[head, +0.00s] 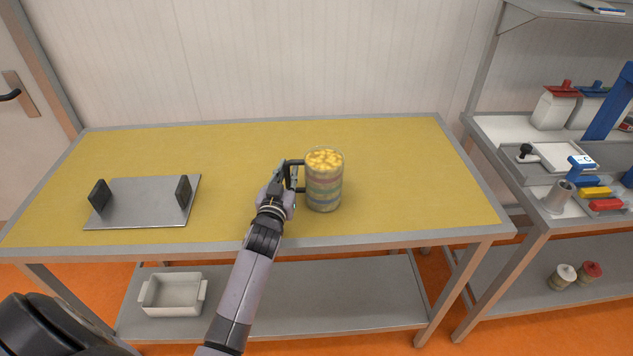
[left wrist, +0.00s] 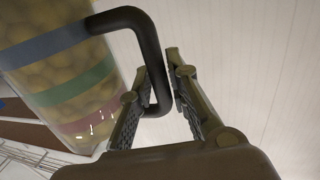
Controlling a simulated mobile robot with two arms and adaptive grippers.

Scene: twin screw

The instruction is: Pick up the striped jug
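The striped jug (head: 324,185) stands upright on the yellow table top, right of the table's middle. It is clear, with coloured bands and yellow contents, and its dark handle (head: 293,174) points left. My left gripper (head: 291,174) is at the handle, left of the jug's body. In the left wrist view the dark handle (left wrist: 148,38) passes between the two fingers (left wrist: 158,72), which are close in on both sides of it. The jug's body (left wrist: 68,75) shows at the left there, partly cut off. My right gripper is not in view.
A grey plate with two dark handles (head: 143,204) lies at the left of the yellow table (head: 400,200). A white bin (head: 172,295) stands on the shelf below. A grey workbench with several items stands at the right. The table is clear around the jug.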

